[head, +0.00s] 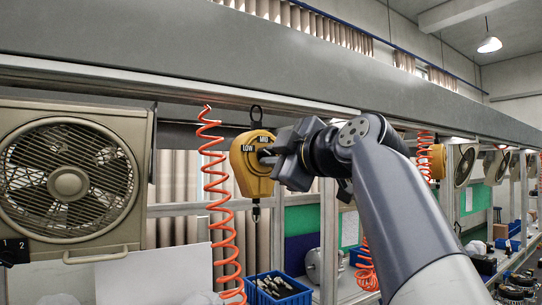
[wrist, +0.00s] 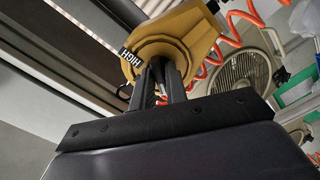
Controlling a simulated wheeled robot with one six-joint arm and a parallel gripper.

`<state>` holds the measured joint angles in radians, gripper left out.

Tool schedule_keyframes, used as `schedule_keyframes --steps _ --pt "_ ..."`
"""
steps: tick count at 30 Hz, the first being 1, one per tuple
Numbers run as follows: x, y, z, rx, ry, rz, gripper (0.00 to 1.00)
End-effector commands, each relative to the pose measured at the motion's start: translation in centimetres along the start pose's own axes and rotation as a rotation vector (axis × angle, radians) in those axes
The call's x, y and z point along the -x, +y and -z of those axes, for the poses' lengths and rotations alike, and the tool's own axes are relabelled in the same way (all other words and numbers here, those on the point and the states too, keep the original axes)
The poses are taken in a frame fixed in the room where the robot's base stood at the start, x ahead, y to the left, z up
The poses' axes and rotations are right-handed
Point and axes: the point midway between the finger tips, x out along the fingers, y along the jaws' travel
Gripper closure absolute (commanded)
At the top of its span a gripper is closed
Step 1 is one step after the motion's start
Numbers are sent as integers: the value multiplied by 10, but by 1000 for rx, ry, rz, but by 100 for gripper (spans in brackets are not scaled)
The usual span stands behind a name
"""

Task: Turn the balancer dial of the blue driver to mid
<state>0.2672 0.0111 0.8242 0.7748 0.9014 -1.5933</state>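The yellow balancer (head: 250,178) hangs from the overhead rail, with LOW and MID labels on its face in the head view. In the wrist view the yellow balancer (wrist: 180,40) fills the top middle, and a HIGH label (wrist: 129,64) shows on its rim. My gripper (head: 268,155) is at the balancer's face. Its two dark fingers (wrist: 160,72) reach the middle of the face, a narrow gap between them. They hide the dial and its pointer, so I cannot tell the setting or whether they grip it. A small hook hangs below the balancer; no blue driver is clearly visible.
A coiled orange hose (head: 216,190) hangs just left of the balancer. A large fan (head: 70,182) stands at the left. A blue bin (head: 278,288) with parts sits below. Another yellow balancer (head: 437,161) hangs farther right. The grey overhead beam (head: 250,55) runs above my arm.

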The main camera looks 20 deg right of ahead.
Motion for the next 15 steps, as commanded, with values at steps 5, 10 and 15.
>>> schedule_keyframes --steps 5,10,15 --pt "0 0 0 0 0 0 100" --pt "0 0 0 0 0 0 100" --pt "0 0 0 -11 0 1 100"
